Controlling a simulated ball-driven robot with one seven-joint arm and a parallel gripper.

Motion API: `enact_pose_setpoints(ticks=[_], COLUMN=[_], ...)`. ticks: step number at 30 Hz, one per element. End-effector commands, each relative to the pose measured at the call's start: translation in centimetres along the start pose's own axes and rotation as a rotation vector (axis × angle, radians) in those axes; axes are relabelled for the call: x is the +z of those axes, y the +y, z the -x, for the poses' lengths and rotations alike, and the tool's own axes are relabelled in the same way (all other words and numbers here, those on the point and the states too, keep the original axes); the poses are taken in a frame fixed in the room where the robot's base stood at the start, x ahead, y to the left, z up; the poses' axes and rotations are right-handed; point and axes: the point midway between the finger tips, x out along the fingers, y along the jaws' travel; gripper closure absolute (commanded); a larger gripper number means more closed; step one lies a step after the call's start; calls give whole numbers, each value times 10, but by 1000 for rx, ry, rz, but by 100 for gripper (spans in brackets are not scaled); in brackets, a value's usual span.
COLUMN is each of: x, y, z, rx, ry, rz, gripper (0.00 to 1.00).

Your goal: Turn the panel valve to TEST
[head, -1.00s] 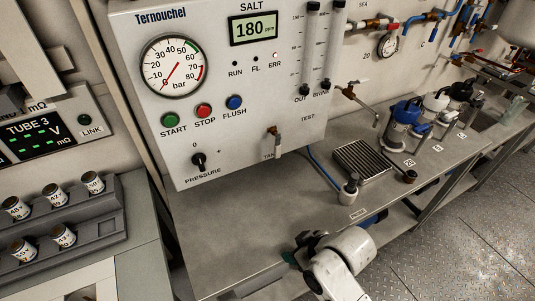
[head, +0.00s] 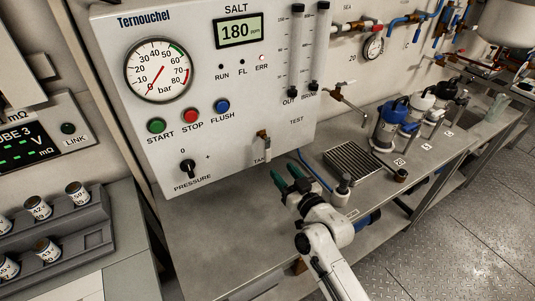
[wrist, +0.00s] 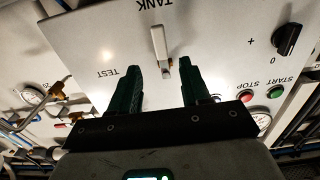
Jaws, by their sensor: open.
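The panel valve (head: 264,145) is a small brass valve with a pale lever, low on the white panel. Its lever points down to the TANK label, and the TEST label (head: 296,121) is up and to its right. In the wrist view the lever (wrist: 158,43) points at TANK, with TEST to the left. My gripper (head: 281,179) is open and empty, just below and right of the valve in the head view. In the wrist view its green fingers (wrist: 159,66) stand on either side of the lever's line, and I see no contact.
The panel also carries a pressure knob (head: 188,168), a red stop button (head: 191,115) and a gauge (head: 158,71). On the bench right of my gripper are a small bottle (head: 343,188) and a drain grate (head: 352,160). The bench below the panel is clear.

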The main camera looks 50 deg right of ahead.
Motion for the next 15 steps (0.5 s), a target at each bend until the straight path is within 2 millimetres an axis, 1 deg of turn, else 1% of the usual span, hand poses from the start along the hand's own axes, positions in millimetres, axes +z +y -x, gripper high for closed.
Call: enact_pose_setpoints(ticks=[3, 9, 15], x=[-3, -2, -1], y=[-1, -1, -1], z=[-20, -56, -84], rx=[-2, -1, -1], ry=[3, 2, 0], rz=[-1, -2, -1], gripper=[53, 53, 53])
